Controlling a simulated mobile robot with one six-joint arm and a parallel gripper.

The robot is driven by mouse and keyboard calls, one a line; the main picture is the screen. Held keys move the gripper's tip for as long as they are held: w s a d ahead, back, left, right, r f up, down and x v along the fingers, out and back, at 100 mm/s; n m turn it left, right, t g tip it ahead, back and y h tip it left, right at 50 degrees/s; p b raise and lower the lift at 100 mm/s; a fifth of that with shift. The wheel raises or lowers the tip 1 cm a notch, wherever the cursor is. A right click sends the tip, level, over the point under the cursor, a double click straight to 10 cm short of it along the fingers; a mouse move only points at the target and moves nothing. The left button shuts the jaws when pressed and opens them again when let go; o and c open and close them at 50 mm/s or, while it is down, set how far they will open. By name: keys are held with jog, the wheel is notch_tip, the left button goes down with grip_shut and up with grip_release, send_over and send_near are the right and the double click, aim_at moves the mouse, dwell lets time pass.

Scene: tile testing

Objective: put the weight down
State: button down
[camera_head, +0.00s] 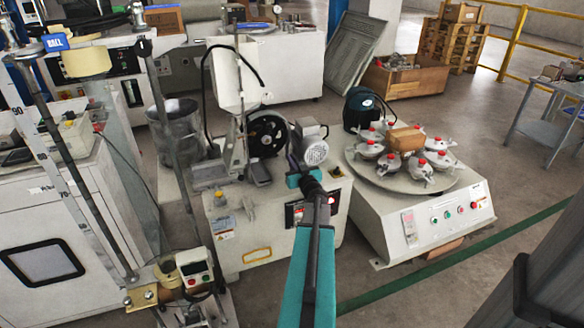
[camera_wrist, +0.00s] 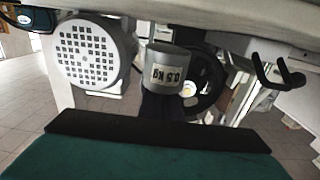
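The weight (camera_wrist: 168,68) is a small grey metal cylinder with a pale "0.5 kg" label, which reads upside down in the wrist view. It sits at the middle of that view, against the dark end of my gripper (camera_wrist: 163,106), which appears shut on it. The fingertips themselves are dark and partly hidden behind my teal wrist. In the head view my gripper (camera_head: 299,165) is above the bench machine, between the black wheel and the grey motor. I cannot make out the weight there.
The black wheel (camera_head: 266,134) and grey motor (camera_head: 311,143) are close to my gripper. They also show in the wrist view, the wheel (camera_wrist: 212,92) behind the weight and the motor (camera_wrist: 92,55) beside it. A turntable machine (camera_head: 425,222) with red-topped units stands right; a white hopper (camera_head: 237,75) stands left.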

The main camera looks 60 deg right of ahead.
jog(key=shift+f+b, duration=0.4)
jog(key=shift+f, duration=0.7)
jog(key=shift+f, duration=0.1)
jog(key=c, duration=2)
grip_release()
jog(key=shift+f, duration=0.1)
jog(key=shift+s+a, duration=0.1)
jog(key=shift+s+a+r, duration=0.2)
jog(key=shift+s+a, duration=0.2)
jog(key=shift+s, duration=0.1)
jog(key=p+v, duration=0.2)
jog(key=v, duration=0.8)
jog(key=shift+s+a, duration=0.2)
